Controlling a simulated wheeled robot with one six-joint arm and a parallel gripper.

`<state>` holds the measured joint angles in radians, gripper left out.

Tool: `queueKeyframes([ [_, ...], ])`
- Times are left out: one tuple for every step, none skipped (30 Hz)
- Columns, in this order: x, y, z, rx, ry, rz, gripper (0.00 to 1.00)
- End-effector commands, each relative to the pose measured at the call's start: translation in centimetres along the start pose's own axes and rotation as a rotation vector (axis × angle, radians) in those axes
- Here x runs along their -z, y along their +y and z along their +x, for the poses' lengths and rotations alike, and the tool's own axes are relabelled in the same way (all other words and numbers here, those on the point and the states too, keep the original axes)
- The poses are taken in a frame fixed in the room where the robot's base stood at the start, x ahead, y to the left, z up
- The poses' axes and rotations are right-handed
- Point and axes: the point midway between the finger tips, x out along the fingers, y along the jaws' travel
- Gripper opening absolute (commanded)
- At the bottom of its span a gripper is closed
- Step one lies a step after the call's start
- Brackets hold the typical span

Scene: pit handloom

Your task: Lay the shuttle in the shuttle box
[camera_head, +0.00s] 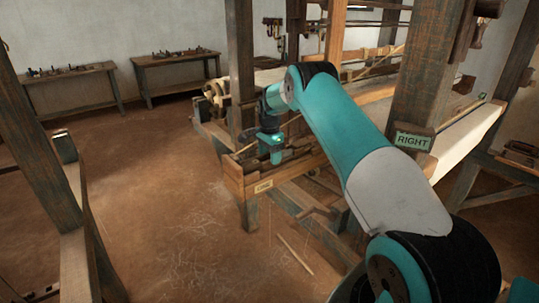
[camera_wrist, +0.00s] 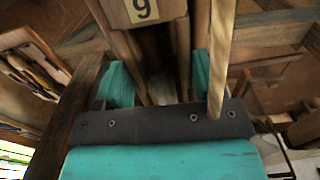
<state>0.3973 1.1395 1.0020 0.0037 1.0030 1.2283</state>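My gripper (camera_head: 272,150) is down at the near end of the loom, over a wooden box-like end (camera_head: 236,178) with a small label. That may be the shuttle box. In the wrist view my gripper (camera_wrist: 158,78) has its two teal fingers set wide apart. Between them run brown boards with a dark gap, below a plate marked 9 (camera_wrist: 143,10). No shuttle can be made out between the fingers. No shuttle can be picked out for certain in either view.
A tray (camera_wrist: 45,40) of slender items lies left in the wrist view. A pale stick (camera_wrist: 222,50) crosses close by the right finger. Loom posts (camera_head: 240,70) and a post signed RIGHT (camera_head: 413,141) stand near my arm. The floor at left is largely open.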

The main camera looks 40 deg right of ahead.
Motion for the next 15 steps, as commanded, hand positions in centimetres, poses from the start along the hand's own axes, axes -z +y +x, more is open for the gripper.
queueKeyframes([
  [0.01,-0.02,-0.06,0.001,0.0,0.0,0.75],
  [0.01,-0.02,-0.05,0.001,0.0,0.0,0.82],
  [0.0,-0.01,-0.04,0.0,0.0,0.0,0.89],
  [0.0,-0.01,-0.04,0.0,0.0,0.0,0.89],
  [0.0,-0.01,-0.03,0.0,0.0,0.0,0.89],
  [0.0,0.0,-0.02,0.0,0.0,0.0,0.89],
  [-0.01,0.0,-0.02,0.0,0.0,0.0,0.89],
  [-0.01,0.0,-0.02,0.0,0.0,0.0,0.89],
  [-0.02,0.04,0.07,-0.002,-0.001,0.0,0.89],
  [-0.02,0.04,0.06,-0.002,-0.001,0.0,0.89],
  [-0.03,0.03,0.03,-0.002,-0.001,0.0,0.89],
  [-0.02,0.03,-0.06,-0.001,-0.001,0.0,0.89],
  [-0.02,0.03,-0.17,-0.001,-0.001,0.0,0.89],
  [-0.02,0.02,-0.31,-0.001,0.0,0.0,0.89],
  [-0.02,0.02,-0.56,-0.001,0.0,0.0,0.89],
])
